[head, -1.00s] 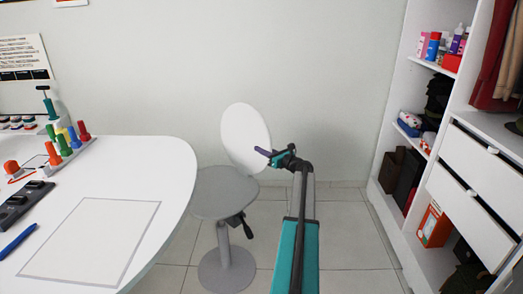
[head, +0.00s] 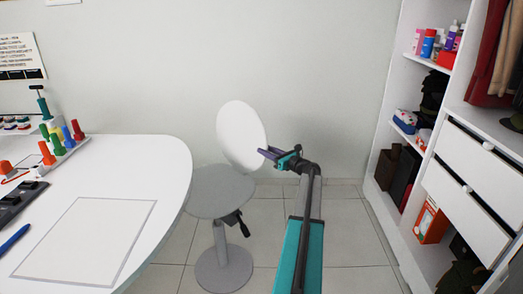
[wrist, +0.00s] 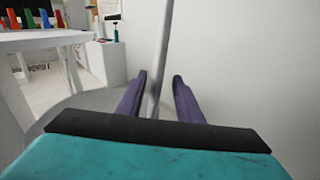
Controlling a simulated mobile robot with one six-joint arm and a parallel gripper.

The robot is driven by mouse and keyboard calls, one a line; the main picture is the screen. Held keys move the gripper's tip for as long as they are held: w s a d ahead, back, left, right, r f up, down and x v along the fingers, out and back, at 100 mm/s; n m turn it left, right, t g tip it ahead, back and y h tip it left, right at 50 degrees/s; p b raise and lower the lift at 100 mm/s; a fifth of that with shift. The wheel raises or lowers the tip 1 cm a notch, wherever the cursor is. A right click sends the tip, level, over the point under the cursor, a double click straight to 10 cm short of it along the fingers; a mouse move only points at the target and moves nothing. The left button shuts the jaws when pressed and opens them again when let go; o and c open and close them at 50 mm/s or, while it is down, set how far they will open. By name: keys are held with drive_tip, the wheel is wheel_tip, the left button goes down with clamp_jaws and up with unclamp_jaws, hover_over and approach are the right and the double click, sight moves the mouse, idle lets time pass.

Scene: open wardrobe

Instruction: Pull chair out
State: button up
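The chair stands right of the table, with a round white backrest (head: 241,134), a grey round seat (head: 218,192) and a grey base (head: 224,269). My gripper (head: 265,154) is at the right edge of the backrest. In the wrist view its two purple fingers (wrist: 157,92) are open, with gaps either side of a thin upright grey edge (wrist: 162,55). This looks like the backrest rim between the fingers. Part of the grey seat (wrist: 75,103) shows below left.
A white table (head: 150,165) fills the left, its rounded edge close to the seat. It carries coloured pegs (head: 62,138) and a blue pen (head: 14,239). An open wardrobe (head: 405,172) stands on the right. Tiled floor (head: 350,240) between is clear.

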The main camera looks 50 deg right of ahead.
drive_tip(key=s, duration=0.8)
drive_tip(key=shift+s+a+b, duration=0.2)
drive_tip(key=shift+a+b, duration=0.15)
drive_tip(key=shift+a, duration=0.05)
drive_tip(key=shift+s, duration=0.15)
